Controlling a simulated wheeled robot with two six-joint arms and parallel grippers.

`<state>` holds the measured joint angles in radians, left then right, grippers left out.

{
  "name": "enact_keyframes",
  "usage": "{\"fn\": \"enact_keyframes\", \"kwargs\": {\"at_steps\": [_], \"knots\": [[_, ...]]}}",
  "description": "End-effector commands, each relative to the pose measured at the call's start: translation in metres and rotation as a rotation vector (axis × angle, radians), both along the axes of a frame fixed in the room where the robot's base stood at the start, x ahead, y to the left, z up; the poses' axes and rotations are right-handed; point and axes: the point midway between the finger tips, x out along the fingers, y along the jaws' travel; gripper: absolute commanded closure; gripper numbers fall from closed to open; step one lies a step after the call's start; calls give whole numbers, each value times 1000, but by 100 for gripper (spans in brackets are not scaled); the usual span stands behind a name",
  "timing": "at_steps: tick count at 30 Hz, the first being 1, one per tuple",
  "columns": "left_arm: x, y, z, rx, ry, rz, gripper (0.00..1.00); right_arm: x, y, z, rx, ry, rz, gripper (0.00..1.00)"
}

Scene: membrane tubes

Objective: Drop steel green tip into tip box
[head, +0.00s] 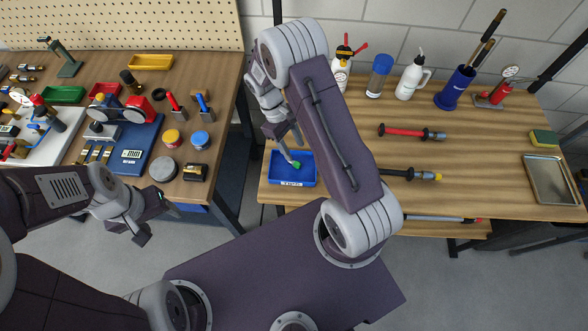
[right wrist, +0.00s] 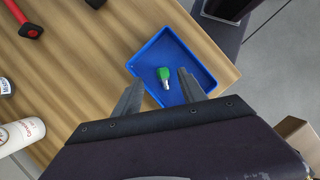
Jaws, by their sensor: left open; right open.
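The green tip (head: 296,164) with a short steel shank shows over the floor of the blue tip box (head: 305,181). In the right wrist view, the green tip (right wrist: 164,74) lies within the outline of the box (right wrist: 203,78), and seems to rest on its floor. My right gripper (head: 288,147) is open above the box. In the right wrist view its two fingers (right wrist: 160,91) are spread apart, with the tip showing between them and clear of both. My left gripper (head: 160,224) is open and empty, in front of the left bench.
The right bench (head: 480,170) holds a red-handled tool (head: 405,132), a black-handled tool (head: 408,174), bottles (head: 410,75) and a metal tray (head: 550,180). The left bench carries many tools and a blue case (head: 138,145). A floor gap separates the benches.

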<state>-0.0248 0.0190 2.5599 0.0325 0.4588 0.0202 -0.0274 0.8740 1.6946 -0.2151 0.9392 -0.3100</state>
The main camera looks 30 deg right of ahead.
Motion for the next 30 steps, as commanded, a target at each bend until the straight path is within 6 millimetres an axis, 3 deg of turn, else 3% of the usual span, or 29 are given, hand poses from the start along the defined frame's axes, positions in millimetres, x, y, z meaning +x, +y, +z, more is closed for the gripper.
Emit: {"fn": "enact_keyframes", "kwargs": {"at_steps": [9,14,30], "knots": [[0,0,-10,0,0,0,37,23,12,56,0,-7,1,51],[0,0,-11,0,0,0,37,29,15,77,1,-3,1,51],[0,0,-11,0,0,0,37,30,16,82,1,-1,1,51]]}}
